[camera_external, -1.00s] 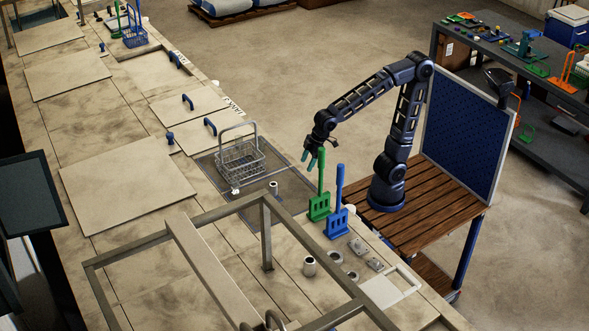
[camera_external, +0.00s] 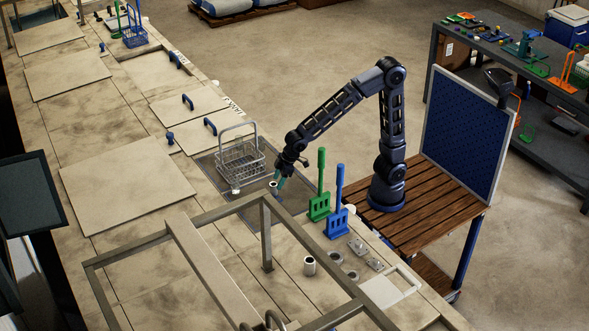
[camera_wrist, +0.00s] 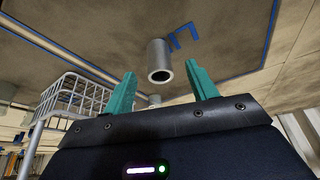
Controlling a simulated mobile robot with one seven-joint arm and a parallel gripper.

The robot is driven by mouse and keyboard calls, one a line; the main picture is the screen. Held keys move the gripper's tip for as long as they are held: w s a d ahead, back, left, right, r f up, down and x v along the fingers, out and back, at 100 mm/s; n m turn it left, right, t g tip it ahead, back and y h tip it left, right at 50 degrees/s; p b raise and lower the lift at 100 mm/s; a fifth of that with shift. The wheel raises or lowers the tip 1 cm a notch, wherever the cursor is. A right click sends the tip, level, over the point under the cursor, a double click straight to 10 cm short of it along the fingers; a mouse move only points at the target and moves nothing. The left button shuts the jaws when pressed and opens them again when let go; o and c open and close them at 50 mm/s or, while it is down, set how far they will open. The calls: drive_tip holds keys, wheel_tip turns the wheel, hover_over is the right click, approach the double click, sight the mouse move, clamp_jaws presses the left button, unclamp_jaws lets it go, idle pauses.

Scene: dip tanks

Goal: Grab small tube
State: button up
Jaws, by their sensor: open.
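The small tube (camera_external: 273,187) is a short grey metal cylinder with a dark open end, standing on the grey recessed panel to the right of the wire basket. My gripper (camera_external: 280,182) is low beside it, its teal fingers partly overlapping it in the external view. In the wrist view the small tube (camera_wrist: 159,60) appears between the two open teal fingertips (camera_wrist: 160,70). There is a visible gap to each finger, and I cannot tell whether it is at their depth.
The wire basket (camera_external: 240,162) stands close to the left of my gripper. Green (camera_external: 319,206) and blue (camera_external: 337,222) upright-handled racks stand to the right. A larger metal cylinder (camera_external: 309,265) and a metal frame (camera_external: 266,235) are nearer the camera.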

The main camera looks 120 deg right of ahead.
sight(274, 187)
drive_tip(key=shift+x, duration=2.7)
drive_tip(key=shift+w+d+r, duration=0.1)
drive_tip(key=shift+w+d, duration=0.05)
drive_tip(key=c, duration=1.1)
drive_tip(key=shift+r, duration=0.1)
